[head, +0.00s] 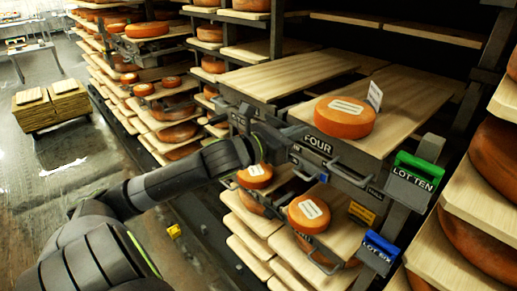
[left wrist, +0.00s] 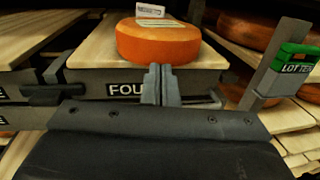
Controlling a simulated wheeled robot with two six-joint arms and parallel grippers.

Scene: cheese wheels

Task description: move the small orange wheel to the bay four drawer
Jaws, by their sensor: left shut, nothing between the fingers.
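A orange wheel (head: 344,117) with a white label lies on the wooden board (head: 405,92) behind the FOUR plate (head: 317,145). It also shows in the left wrist view (left wrist: 158,44), just beyond my fingers. Two orange wheels with white labels lie lower down, one on the left (head: 255,176) and one on the right (head: 309,213). I cannot tell for sure which wheel is the small one. My left gripper (head: 298,131) is shut and empty at the front of the FOUR drawer. In the left wrist view its fingers (left wrist: 161,86) partly cover the FOUR plate. My right gripper is out of view.
A bare board (head: 285,73) lies left of the FOUR board. A white card (head: 374,96) stands behind the wheel. A green LOT TEN holder (head: 414,170) and a blue LOT SIX holder (head: 379,248) sit on the right. Metal handles stick out along the rack front.

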